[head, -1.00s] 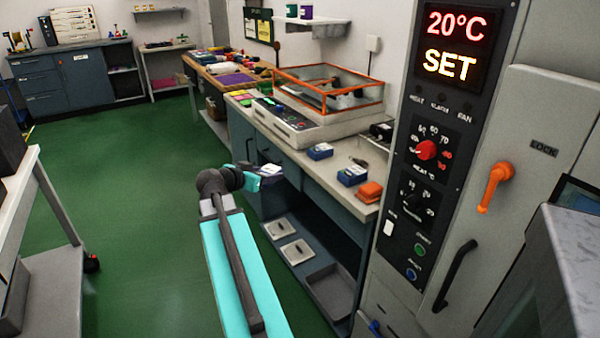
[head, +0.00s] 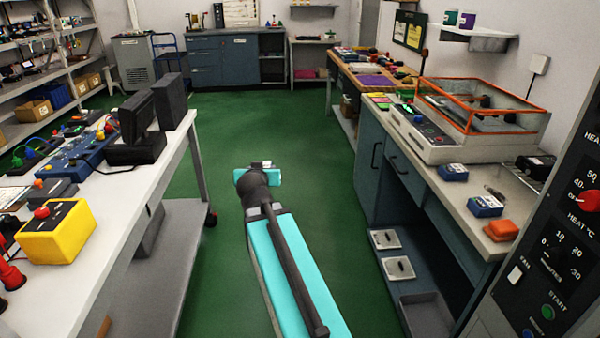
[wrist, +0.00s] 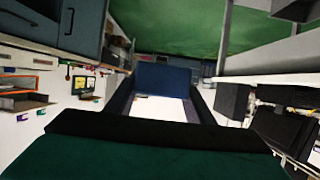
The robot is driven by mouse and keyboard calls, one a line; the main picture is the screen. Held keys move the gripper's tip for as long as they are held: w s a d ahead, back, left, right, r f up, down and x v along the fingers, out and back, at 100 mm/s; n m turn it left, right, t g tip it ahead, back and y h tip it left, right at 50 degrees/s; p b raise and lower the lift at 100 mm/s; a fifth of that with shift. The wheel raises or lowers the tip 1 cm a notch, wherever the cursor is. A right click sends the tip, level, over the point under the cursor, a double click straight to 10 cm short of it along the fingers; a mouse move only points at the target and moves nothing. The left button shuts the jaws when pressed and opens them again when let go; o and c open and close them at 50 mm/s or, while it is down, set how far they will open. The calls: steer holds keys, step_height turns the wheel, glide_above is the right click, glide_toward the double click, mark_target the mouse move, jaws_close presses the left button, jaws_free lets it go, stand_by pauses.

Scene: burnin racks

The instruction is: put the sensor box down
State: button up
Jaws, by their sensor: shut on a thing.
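The sensor box (wrist: 165,78) shows in the wrist view as a blue block with a white face, between the two dark fingers of my gripper (wrist: 163,92). My gripper is shut on it. In the head view my gripper (head: 262,170) points away over the green floor, between the white table and the bench. The box is held in the air, apart from any surface.
On the left a white table (head: 130,215) holds a yellow box with a red button (head: 57,232) and black devices (head: 145,120). On the right a bench (head: 455,200) carries two blue boxes (head: 486,205), an orange block (head: 501,230) and an orange-framed machine (head: 470,120). The aisle floor is clear.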

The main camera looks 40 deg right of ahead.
steer(key=w+a+r+n+t+y, duration=0.1)
steer(key=w+a+r+n+y, duration=0.1)
steer(key=a, duration=0.7)
steer(key=w+a+r+n+y, duration=0.2)
steer(key=a+y, duration=0.1)
steer(key=a, duration=0.6)
steer(key=w+a+r+n+t+y, duration=0.1)
steer(key=w+a+r+n+y, duration=0.1)
steer(key=a, duration=0.8)
steer(key=shift+w+n+t+y, duration=0.3)
steer(key=shift+w+n+y, duration=0.1)
steer(key=shift+n+y, duration=0.15)
steer(key=shift+d+r, duration=0.1)
